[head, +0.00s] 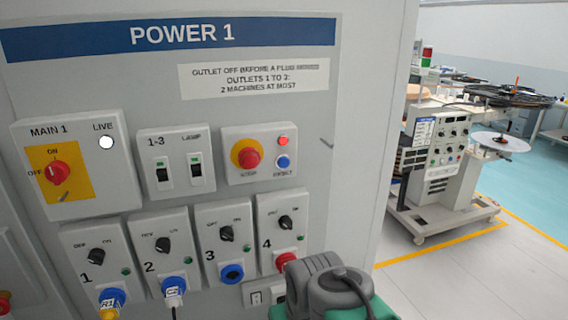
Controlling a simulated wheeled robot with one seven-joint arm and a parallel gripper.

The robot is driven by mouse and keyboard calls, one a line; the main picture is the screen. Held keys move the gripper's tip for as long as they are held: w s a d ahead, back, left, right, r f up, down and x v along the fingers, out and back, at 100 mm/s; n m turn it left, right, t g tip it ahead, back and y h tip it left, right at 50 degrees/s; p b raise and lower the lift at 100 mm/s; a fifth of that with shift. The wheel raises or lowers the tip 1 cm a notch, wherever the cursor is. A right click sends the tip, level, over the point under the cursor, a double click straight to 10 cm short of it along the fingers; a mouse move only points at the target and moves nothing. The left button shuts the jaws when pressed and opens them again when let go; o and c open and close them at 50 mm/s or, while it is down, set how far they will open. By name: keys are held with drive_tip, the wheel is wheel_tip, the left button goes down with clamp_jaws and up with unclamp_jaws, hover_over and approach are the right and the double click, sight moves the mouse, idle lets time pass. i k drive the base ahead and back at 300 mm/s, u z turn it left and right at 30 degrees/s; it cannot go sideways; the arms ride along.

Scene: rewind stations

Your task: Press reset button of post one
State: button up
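The panel (356,120) headed POWER 1 fills the left and middle of the head view. A small grey box at its upper middle holds a blue button (283,161) with a label below that appears to read RESET. A small red lamp (283,141) above the blue button looks lit. A red mushroom stop button (249,156) on a yellow ring sits to the left in the same box. Nothing covers the blue button. My gripper's fingers are not visible.
A MAIN 1 switch (58,172) points to ON beside a white LIVE lamp (106,142). Two breakers and several numbered outlets with knobs surround the box. A grey and teal shape with a cable stands at bottom centre. A wheeled machine (440,150) stands right; the floor there is partly clear.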

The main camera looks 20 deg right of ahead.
sight(283, 162)
drive_tip(key=z, duration=1.9)
drive_tip(key=k, duration=0.6)
drive_tip(key=u, duration=3.4)
